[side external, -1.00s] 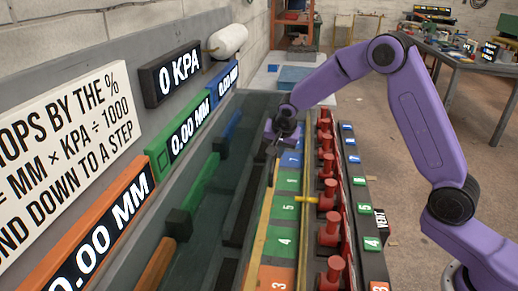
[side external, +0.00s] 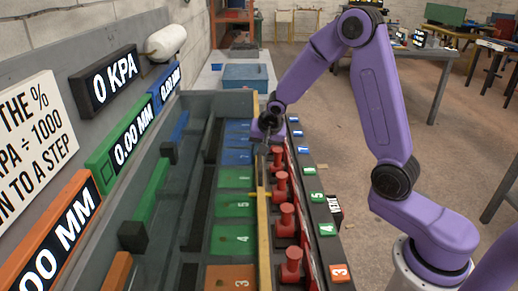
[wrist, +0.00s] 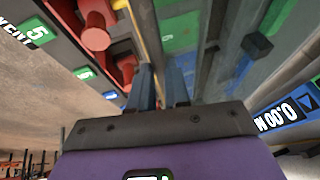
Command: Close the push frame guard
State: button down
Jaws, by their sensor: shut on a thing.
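The push frame guard is a tinted see-through sheet (side external: 205,215) with a yellow edge bar (side external: 263,235). It lies over the numbered coloured tiles in the side view, and its bar runs close beside the row of red knobs (side external: 287,216). A small yellow piece (side external: 264,193) crosses the bar partway along. My gripper (side external: 265,148) is at the bar's far end, shut on the guard's edge. In the wrist view the bar (wrist: 147,35) runs up to my fingers (wrist: 161,78); the exact contact is hidden between them.
A green block (side external: 145,205) and other coloured bars lie on the left under display boards reading 0 KPA (side external: 113,81) and 0.00 MM. Numbered labels (side external: 327,229) line the bench's right edge. Open floor lies to the right.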

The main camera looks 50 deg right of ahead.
jog(key=shift+s+d, duration=0.2)
jog(key=shift+d, duration=0.1)
jog(key=c, duration=1.1)
grip_release()
jog(key=shift+a, duration=0.1)
jog(key=v, duration=1.7)
jog(key=shift+r, duration=0.2)
jog(key=shift+a, duration=0.1)
